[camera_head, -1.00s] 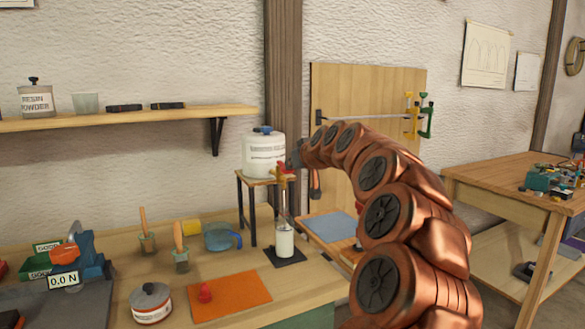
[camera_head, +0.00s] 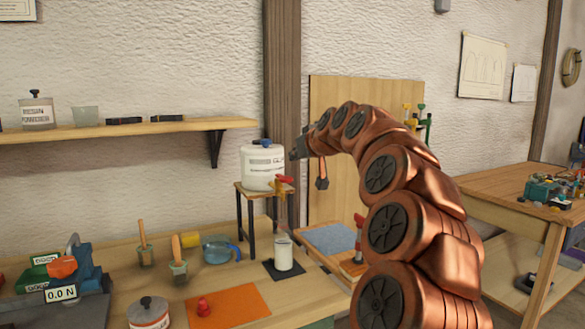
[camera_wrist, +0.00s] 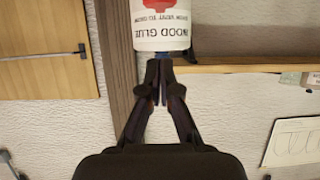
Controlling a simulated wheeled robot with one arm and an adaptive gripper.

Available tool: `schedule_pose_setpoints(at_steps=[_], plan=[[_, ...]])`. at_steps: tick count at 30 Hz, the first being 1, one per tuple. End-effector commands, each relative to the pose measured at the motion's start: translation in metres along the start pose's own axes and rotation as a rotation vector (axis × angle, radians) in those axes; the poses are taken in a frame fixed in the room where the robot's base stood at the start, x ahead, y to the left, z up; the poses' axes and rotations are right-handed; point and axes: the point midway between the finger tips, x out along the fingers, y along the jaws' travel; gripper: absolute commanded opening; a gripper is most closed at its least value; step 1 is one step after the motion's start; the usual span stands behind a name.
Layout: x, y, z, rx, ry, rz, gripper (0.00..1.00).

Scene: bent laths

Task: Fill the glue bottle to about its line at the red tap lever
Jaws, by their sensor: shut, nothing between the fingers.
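The white glue container (camera_head: 260,168) with a blue cap stands on a small raised stand. Its red tap lever (camera_head: 285,179) is at its right front. The glue bottle (camera_head: 284,254) stands upright on a dark pad below the tap. It looks whitish; its line and fill level are too small to make out. My gripper (camera_head: 295,154) is shut and empty, to the right of the container and above the lever, apart from the lever.
A lidded pot (camera_head: 149,314) is at the front. The shelf (camera_head: 120,132) is at upper left. A second table (camera_head: 515,190) is at the right.

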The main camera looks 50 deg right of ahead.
Motion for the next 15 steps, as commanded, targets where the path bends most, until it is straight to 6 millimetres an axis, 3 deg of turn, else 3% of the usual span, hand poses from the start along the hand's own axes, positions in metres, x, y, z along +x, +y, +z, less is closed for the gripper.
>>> schedule_pose_setpoints(at_steps=[6, 15], plan=[[-0.037, 0.001, -0.009, 0.0, 0.002, 0.001, 0.0], [-0.059, 0.001, -0.016, 0.002, -0.001, 0.001, 0.0]])
